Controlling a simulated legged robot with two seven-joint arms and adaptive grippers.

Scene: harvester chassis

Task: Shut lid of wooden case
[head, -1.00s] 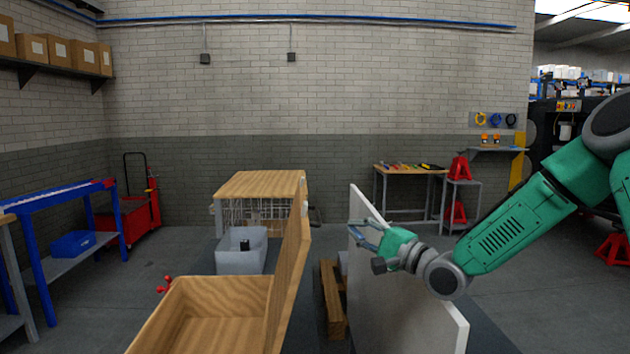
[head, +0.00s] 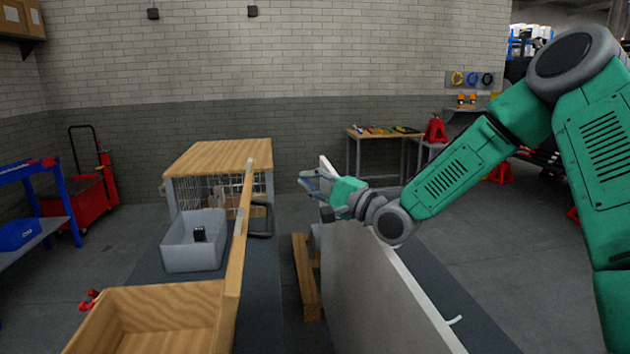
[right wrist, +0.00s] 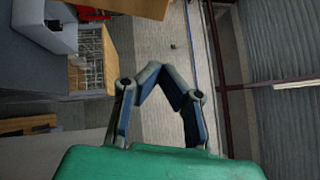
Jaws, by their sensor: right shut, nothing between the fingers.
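The wooden case (head: 165,300) is at the lower left in the head view, an open box of light wood. Its lid (head: 238,255) stands up on the box's right side, nearly edge-on to me, with a dark handle (head: 262,220) on its right face. My right gripper (head: 308,183) is to the right of the lid, apart from it, by the top far corner of a white panel. It is shut and empty. The right wrist view shows its fingers (right wrist: 163,75) drawn together at the tips. My left gripper is out of view.
The white panel (head: 370,280) stands upright below my right forearm. A wooden pallet-like piece (head: 306,275) lies between it and the lid. A grey bin (head: 192,250) and a wood-topped wire cage (head: 215,160) stand beyond the case.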

